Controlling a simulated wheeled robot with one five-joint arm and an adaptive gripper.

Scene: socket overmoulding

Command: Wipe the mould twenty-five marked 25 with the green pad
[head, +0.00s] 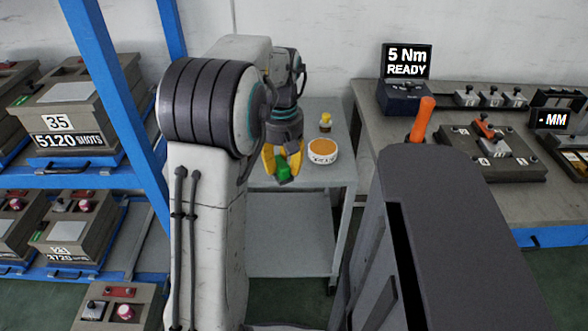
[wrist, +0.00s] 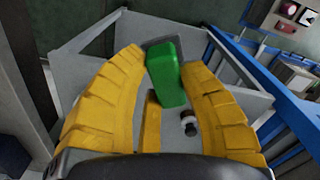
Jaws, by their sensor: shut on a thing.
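My gripper (head: 283,160) has yellow fingers and is shut on the green pad (head: 284,173), above the small grey side table. In the wrist view the green pad (wrist: 165,72) sits between the yellow finger tips (wrist: 163,62), tilted, with a grey piece at its far end. A mould with a small number plate (head: 60,249) stands on the lower shelf at left; its number looks like 23 or 25, too small to be sure. The mould marked 35 (head: 62,115) stands on the upper shelf.
The side table (head: 330,177) holds a white bowl with orange contents (head: 323,151) and a small yellow-topped bottle (head: 325,122). The blue rack post (head: 118,100) stands between my arm and the shelves. A workbench (head: 520,195) with a 5 Nm display (head: 407,61) is at right.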

